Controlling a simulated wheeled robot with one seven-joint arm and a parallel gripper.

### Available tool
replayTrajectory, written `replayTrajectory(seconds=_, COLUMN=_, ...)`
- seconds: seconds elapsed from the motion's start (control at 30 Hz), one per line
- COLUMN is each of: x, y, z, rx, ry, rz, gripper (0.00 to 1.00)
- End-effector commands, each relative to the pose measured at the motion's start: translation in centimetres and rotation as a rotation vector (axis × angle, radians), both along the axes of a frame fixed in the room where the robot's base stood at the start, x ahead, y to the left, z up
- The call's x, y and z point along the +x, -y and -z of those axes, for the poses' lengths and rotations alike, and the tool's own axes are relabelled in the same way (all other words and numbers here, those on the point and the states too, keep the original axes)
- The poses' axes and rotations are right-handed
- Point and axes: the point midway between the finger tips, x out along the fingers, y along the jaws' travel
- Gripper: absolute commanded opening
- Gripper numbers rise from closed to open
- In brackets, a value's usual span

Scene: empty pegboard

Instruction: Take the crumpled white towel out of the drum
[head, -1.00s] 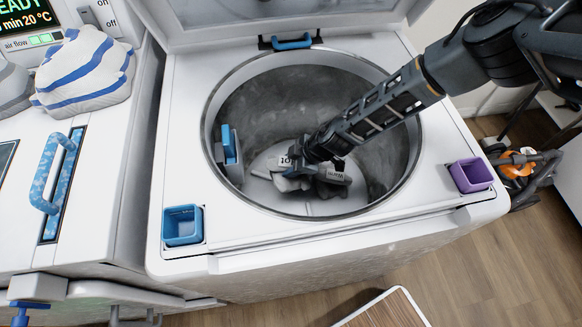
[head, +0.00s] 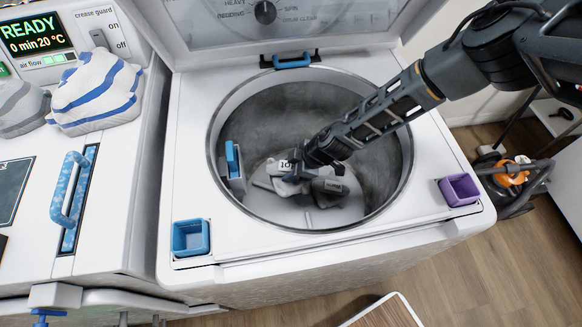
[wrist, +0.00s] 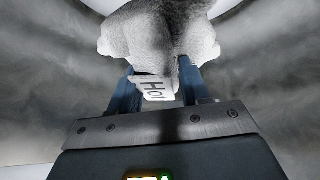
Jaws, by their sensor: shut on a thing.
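The drum (head: 300,108) is a round, open metal tub in the top of the white washer. My arm reaches into it from the upper right. My gripper (head: 296,178) is low inside the drum, near its floor. In the wrist view my gripper (wrist: 158,84) has its two blue fingers shut on the crumpled white towel (wrist: 160,28), which bulges beyond the fingertips. In the head view the towel (head: 283,187) is small and partly hidden by the gripper.
A blue cup (head: 191,238) and a purple cup (head: 459,190) sit at the washer's front corners. A blue-handled fitting (head: 233,165) stands at the drum's left wall. The raised lid (head: 290,35) is behind. A striped cloth bundle (head: 97,90) lies on the left machine.

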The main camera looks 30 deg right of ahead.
Motion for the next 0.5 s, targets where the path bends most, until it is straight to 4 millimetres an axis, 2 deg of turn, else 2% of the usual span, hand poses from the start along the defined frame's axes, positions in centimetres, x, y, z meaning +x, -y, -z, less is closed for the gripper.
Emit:
replayTrajectory(seconds=0.23, x=0.1, y=0.0, z=-0.3, rx=0.0, ry=0.001, rz=0.0, gripper=0.04)
replayTrajectory(seconds=0.5, x=0.1, y=0.0, z=-2.7, rx=0.0, ry=0.002, rz=0.0, gripper=0.04)
